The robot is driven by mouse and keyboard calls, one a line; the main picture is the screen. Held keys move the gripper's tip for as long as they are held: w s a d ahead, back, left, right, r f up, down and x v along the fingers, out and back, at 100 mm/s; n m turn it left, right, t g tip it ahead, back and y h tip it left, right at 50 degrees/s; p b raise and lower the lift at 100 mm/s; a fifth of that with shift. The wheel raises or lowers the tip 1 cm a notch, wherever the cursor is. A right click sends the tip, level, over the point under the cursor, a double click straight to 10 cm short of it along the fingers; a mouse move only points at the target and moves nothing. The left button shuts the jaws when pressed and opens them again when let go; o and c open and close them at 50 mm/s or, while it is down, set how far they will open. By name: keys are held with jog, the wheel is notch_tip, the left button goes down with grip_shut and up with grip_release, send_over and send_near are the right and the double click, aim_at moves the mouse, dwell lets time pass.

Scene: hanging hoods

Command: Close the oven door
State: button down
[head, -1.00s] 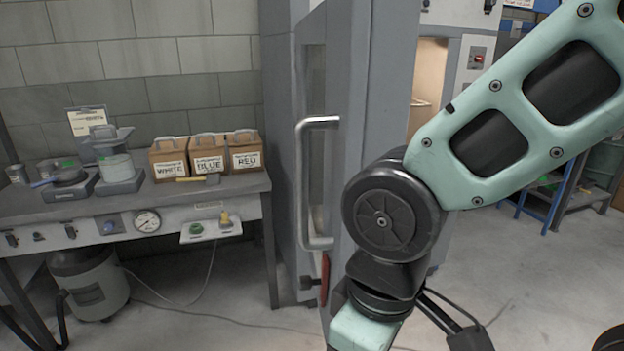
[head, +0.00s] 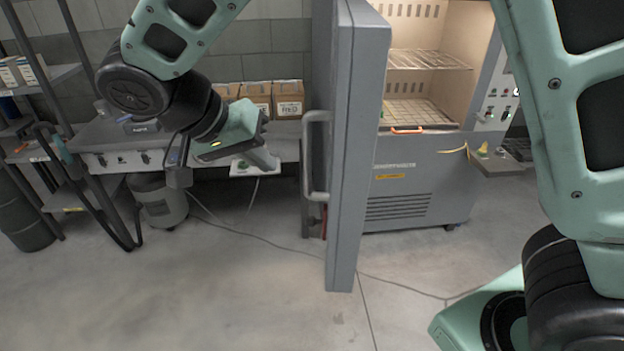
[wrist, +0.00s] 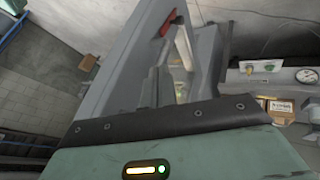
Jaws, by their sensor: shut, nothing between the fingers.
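The grey oven door (head: 358,150) stands wide open, nearly edge-on in the head view. Its light bar handle (head: 318,155) is on the left face. The oven body (head: 415,185) is behind it on the right, its lit chamber (head: 425,75) open with wire racks inside. My gripper (head: 268,160) is shut and empty, left of the handle and apart from it in the picture, in front of the bench. In the wrist view the door (wrist: 125,65) fills the middle, with the handle (wrist: 184,48) beyond my fingers; contact cannot be told there.
A bench (head: 110,135) with cardboard boxes (head: 257,95) stands on the left, with a grey canister (head: 158,200) beneath. A shelf rack is at far left. A small side shelf (head: 495,163) juts from the oven's right. The floor (head: 250,290) in front is clear except for a cable.

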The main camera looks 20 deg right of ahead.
jog(key=d+f+p, duration=0.5)
jog(key=d+f, duration=0.2)
jog(key=d, duration=0.2)
jog(key=shift+s+f, duration=0.35)
jog(key=shift+s, duration=0.05)
jog(key=shift+d, duration=0.15)
